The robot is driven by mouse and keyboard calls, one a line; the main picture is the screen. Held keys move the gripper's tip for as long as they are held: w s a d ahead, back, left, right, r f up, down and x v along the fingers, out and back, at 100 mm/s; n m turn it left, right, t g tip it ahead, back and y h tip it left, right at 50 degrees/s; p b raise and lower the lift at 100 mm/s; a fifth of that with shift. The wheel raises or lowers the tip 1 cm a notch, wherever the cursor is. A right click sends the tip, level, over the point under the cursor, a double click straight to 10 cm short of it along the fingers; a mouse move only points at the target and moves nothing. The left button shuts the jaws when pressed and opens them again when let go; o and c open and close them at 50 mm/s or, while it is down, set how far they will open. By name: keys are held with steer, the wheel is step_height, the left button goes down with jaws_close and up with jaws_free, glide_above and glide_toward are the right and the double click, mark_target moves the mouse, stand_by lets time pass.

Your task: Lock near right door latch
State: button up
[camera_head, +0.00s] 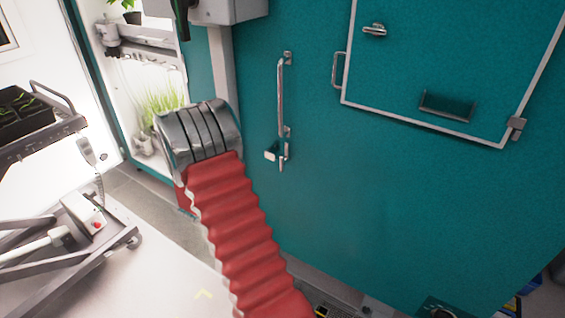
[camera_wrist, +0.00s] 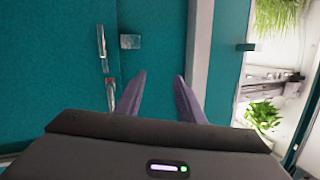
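The teal door (camera_head: 345,190) fills the middle and right of the head view. A vertical metal bar handle (camera_head: 281,92) is on it, with a small metal latch (camera_head: 278,154) at its lower end. In the wrist view the handle (camera_wrist: 101,42) and the latch (camera_wrist: 109,88) are left of my gripper (camera_wrist: 160,74). Its two dark fingers are spread apart with nothing between them. A small square metal piece (camera_wrist: 130,41) shows just above and left of the fingers. I cannot tell whether the latch is locked. My arm hides the gripper in the head view.
A framed hatch (camera_head: 455,70) is on the door's right part. Open lit shelves with plants (camera_head: 158,100) are at the left. A grey wheeled cart (camera_head: 85,215) stands on the floor at the far left.

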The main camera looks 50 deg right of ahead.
mark_target(281, 163)
steer(key=s+d+f+m+g+h, duration=0.2)
steer(key=s+d+f+g, duration=0.3)
steer(key=s, duration=0.3)
steer(key=shift+s+d+f+h, duration=0.2)
steer(key=shift+s+f+h, duration=0.05)
steer(key=shift+f+h, duration=0.4)
steer(key=shift+d, duration=0.1)
steer(key=d, duration=0.4)
steer(key=w+d, duration=0.1)
steer(key=d, duration=0.8)
steer(key=shift+w+d, duration=0.2)
steer(key=shift+d, duration=0.05)
jaws_close()
